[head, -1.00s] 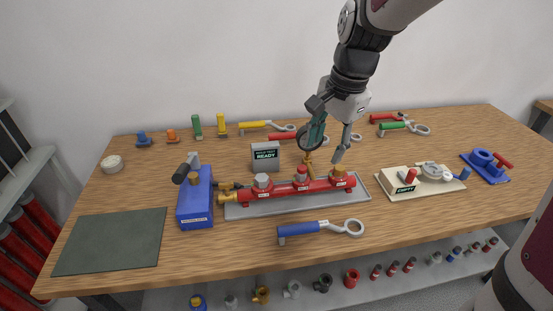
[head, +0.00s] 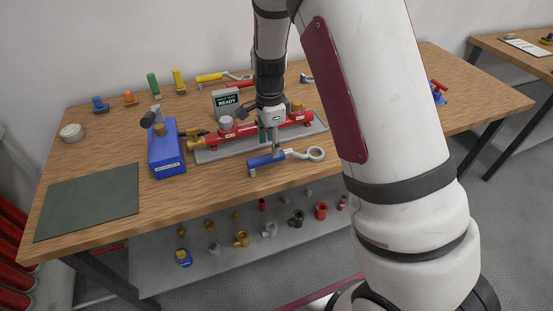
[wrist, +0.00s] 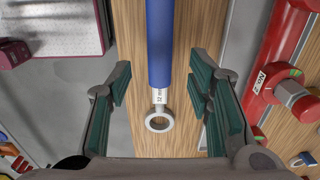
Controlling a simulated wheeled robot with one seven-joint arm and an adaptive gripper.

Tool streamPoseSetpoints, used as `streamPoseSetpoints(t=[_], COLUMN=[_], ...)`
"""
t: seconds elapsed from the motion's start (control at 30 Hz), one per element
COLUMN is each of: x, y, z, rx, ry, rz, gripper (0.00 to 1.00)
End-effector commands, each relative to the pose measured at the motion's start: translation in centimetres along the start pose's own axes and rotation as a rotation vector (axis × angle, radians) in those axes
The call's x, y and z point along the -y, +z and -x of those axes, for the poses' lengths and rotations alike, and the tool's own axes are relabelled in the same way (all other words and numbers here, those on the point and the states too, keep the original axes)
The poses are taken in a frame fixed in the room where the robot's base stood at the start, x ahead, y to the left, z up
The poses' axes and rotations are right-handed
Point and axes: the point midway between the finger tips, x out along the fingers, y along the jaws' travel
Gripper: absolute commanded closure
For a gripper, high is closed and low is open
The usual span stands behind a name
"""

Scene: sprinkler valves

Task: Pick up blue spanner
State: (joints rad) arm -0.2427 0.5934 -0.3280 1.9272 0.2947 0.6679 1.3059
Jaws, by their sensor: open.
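The blue spanner (head: 268,159) lies near the front edge of the wooden table, its grey ring end (head: 316,154) to the right. In the wrist view its blue handle (wrist: 159,45) runs from the top to the middle, with the ring (wrist: 159,121) below. My gripper (head: 271,146) is above the spanner in the head view, close over its handle. In the wrist view my gripper (wrist: 159,92) is open, with one green-padded finger on each side of the spanner. The fingers appear apart from it, and I cannot tell the remaining height.
The red valve manifold (head: 290,123) lies on a grey tray just behind the spanner. A blue pump box (head: 165,152) and a dark green mat (head: 88,202) are to the left. The table's front edge is close, with a shelf of fittings (head: 241,238) below.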

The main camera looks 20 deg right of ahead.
Motion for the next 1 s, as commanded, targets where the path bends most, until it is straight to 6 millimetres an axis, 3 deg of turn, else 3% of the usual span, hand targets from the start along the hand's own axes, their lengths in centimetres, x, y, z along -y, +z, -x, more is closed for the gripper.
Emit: streamPoseSetpoints(t=[0.27, 0.57, 0.87, 1.0], x=[-0.1, -0.2, -0.1, -0.1], y=[0.0, 0.1, 0.2, 0.2], z=[-2.1, -6.0, -6.4, -6.4], rx=[-0.001, 0.001, 0.000, 0.000], ry=[0.002, 0.002, -0.001, -0.001], rz=[0.000, 0.001, 0.001, 0.001], gripper=[0.53, 0.53, 0.53, 0.83])
